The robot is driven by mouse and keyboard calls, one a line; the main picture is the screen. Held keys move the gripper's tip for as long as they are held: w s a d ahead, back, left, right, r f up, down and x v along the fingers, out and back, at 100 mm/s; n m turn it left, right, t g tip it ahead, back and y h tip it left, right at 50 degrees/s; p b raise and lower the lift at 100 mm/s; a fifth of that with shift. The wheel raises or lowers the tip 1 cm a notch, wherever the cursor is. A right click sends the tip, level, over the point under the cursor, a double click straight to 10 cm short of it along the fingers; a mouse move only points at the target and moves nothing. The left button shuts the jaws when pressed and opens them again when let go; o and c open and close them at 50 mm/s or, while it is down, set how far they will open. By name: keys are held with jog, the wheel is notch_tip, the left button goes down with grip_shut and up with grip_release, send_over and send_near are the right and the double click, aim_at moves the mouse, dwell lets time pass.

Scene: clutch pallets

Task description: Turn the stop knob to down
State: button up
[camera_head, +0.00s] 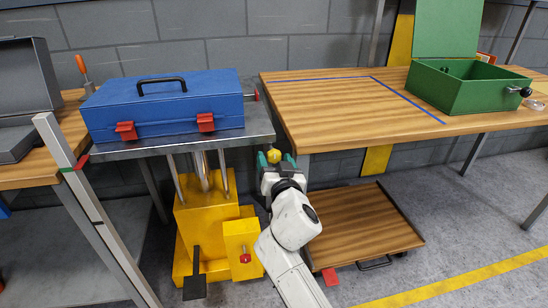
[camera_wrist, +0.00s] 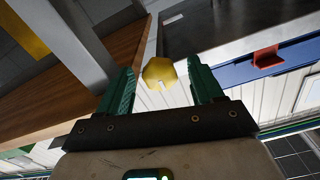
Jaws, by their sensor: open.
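A yellow faceted knob (camera_head: 274,156), which looks like the stop knob, is near the right front corner of the metal lift table (camera_head: 170,146). In the wrist view the knob (camera_wrist: 160,72) has a small white mark on its lower edge in the picture. My gripper (camera_head: 276,161) is at the knob, with its green fingers apart. In the wrist view my gripper (camera_wrist: 162,68) has one finger on each side of the knob, with gaps showing, so it is open and not clamped. I cannot tell how deep the knob sits between the fingers.
A blue case (camera_head: 165,108) lies on the lift table, with a red-ended pin at its right side. The lift's yellow base (camera_head: 207,220) stands below. A wooden table (camera_head: 340,105) with a green box (camera_head: 467,92) is at right. A low wooden platform (camera_head: 360,225) lies beneath it.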

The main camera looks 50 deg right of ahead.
jog(key=shift+x, duration=0.95)
jog(key=c, duration=1)
jog(key=shift+c, duration=0.2)
